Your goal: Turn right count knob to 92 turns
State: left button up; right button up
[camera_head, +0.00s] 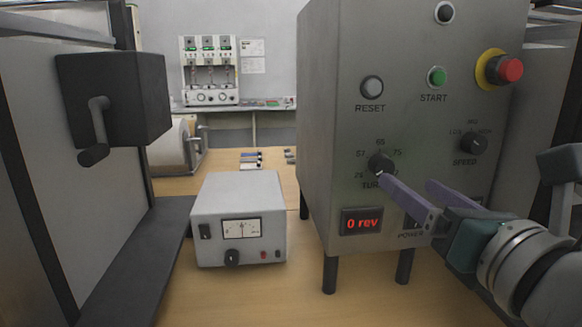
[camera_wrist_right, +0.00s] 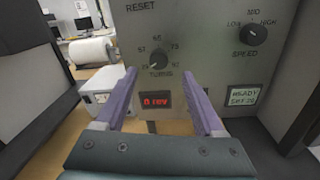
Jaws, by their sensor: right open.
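In the wrist view the knob lies between and beyond the fingertips (camera_wrist_right: 158,75). My left gripper is out of view.
The panel also has a speed knob (camera_head: 473,142), reset button (camera_head: 371,88), green start button (camera_head: 437,76) and red emergency button (camera_head: 508,70). A white meter box (camera_head: 240,218) stands left of the control box. A black box with a crank (camera_head: 115,100) is at the left.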

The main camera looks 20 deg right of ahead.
aim_at(386, 168)
jog(key=w, duration=0.4)
jog(key=w+d, duration=0.1)
jog(key=w, duration=0.1)
jog(key=shift+w, duration=0.1)
jog(key=shift+c, duration=0.2)
grip_shut()
